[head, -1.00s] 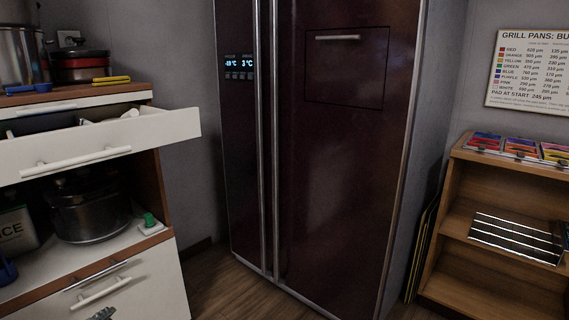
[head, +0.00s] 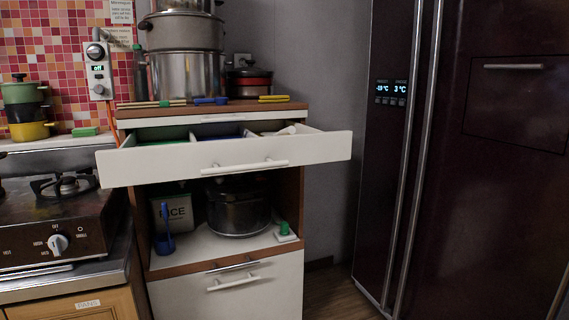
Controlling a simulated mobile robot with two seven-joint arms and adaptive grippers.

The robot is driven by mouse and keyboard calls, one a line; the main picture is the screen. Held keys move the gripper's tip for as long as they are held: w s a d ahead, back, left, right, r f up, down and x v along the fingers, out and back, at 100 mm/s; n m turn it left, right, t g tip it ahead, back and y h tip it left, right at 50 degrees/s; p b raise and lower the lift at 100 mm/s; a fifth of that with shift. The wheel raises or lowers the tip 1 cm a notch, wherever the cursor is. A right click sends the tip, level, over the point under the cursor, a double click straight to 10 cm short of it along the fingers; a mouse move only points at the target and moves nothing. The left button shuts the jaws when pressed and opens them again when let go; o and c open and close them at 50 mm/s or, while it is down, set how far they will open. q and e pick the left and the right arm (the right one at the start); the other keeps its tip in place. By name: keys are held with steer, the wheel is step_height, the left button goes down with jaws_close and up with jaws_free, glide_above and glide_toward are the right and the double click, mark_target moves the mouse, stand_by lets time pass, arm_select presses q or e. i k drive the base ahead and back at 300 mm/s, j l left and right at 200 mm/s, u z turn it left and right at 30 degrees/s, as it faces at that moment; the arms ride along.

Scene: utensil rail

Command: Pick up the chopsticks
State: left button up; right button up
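Thin, light-coloured sticks that look like chopsticks (head: 150,103) lie at the left front of the wooden cabinet top, with a small green piece by them. They are too small to count. A blue item (head: 210,100) and a yellow item (head: 273,98) lie farther right along the same front edge; I cannot tell exactly what they are. Neither of my grippers is in the head view.
An open white drawer (head: 225,158) juts out below the cabinet top. A steamer pot (head: 187,75) and a red-and-black pot (head: 250,82) stand behind the sticks. A stove (head: 60,215) is at left and a dark fridge (head: 480,180) at right.

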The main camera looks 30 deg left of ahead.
mark_target(183, 102)
steer(key=u, duration=1.6)
steer(key=z, duration=0.1)
